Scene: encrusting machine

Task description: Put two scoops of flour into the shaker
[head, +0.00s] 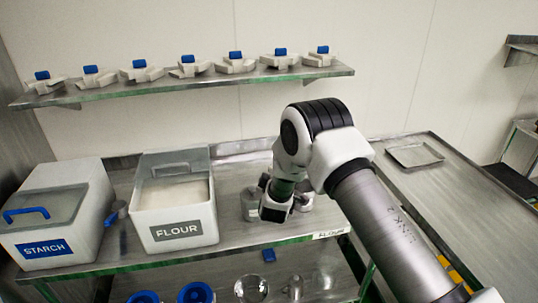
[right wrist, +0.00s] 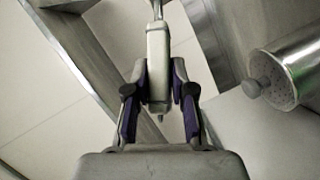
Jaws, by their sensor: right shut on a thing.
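The white flour bin (head: 177,233) stands on the steel counter with its top open and pale flour inside. My right gripper (head: 275,208) is just right of the bin, low over the counter. In the right wrist view, my right gripper (right wrist: 160,82) is shut on a pale grey utensil handle (right wrist: 158,50) with a metal shaft; its far end is out of frame. A metal cylinder with a perforated end, apparently the shaker (right wrist: 285,78), shows at the right there. In the head view, metal containers (head: 250,203) stand beside and partly behind the gripper. My left gripper is not in view.
A starch bin (head: 45,248) with a blue-handled lid stands left of the flour bin, with a blue scoop (head: 117,210) between them. A wall shelf (head: 190,80) holds several blue-topped parts. A tray (head: 415,155) lies on the right counter, which is otherwise mostly clear.

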